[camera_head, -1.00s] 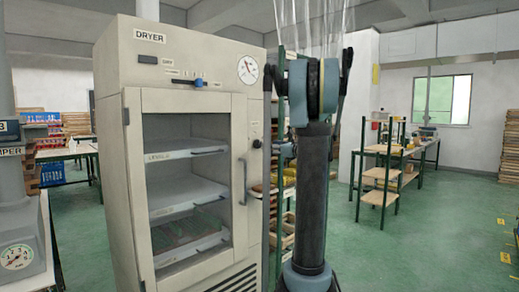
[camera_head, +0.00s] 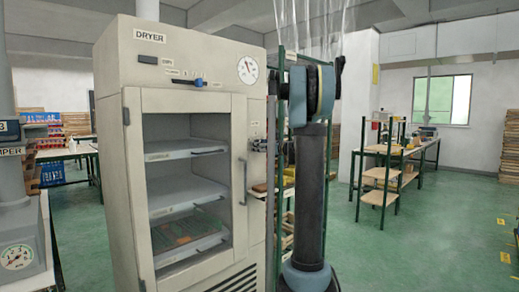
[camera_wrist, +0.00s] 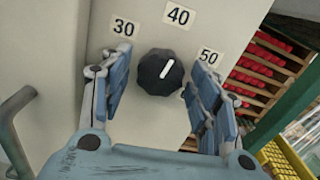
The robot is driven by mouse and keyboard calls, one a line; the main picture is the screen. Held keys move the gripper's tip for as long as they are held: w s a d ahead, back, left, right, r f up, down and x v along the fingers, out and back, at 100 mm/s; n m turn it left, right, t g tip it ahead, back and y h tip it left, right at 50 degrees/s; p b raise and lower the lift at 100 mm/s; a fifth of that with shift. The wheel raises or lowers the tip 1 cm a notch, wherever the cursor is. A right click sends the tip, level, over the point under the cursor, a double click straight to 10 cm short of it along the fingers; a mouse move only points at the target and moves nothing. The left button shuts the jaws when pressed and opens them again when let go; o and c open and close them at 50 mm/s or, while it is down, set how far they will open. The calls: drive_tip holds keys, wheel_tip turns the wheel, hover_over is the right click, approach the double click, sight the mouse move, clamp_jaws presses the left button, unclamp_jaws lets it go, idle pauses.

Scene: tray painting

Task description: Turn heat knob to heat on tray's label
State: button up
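The heat knob (camera_wrist: 160,72) is black with a white pointer line. It sits on a pale panel among the printed numbers 30 (camera_wrist: 124,27), 40 (camera_wrist: 178,16) and 50 (camera_wrist: 208,57). Its line points up and right, nearer 40 than 50. My gripper (camera_wrist: 160,86) is open, with one blue finger on each side of the knob; I cannot tell whether they touch it. In the head view my gripper is at the right edge of the dryer (camera_head: 185,97) front and covers the knob. A tray (camera_head: 193,248) with greenish-brown content lies low inside. No heat value is readable on it.
The dryer door handle (camera_head: 242,182) stands left of my gripper, and shows in the wrist view (camera_wrist: 14,130). A dial gauge (camera_head: 248,70) and a blue slider (camera_head: 200,82) are higher up. A green rack (camera_head: 287,70) stands close on the right. Open floor (camera_head: 440,240) lies further right.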

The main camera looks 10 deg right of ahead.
drive_tip(key=c, duration=0.7)
drive_tip(key=shift+c, duration=0.2)
drive_tip(key=shift+n, duration=0.3)
drive_tip(key=shift+n, duration=0.7)
drive_tip(key=o, duration=1.1)
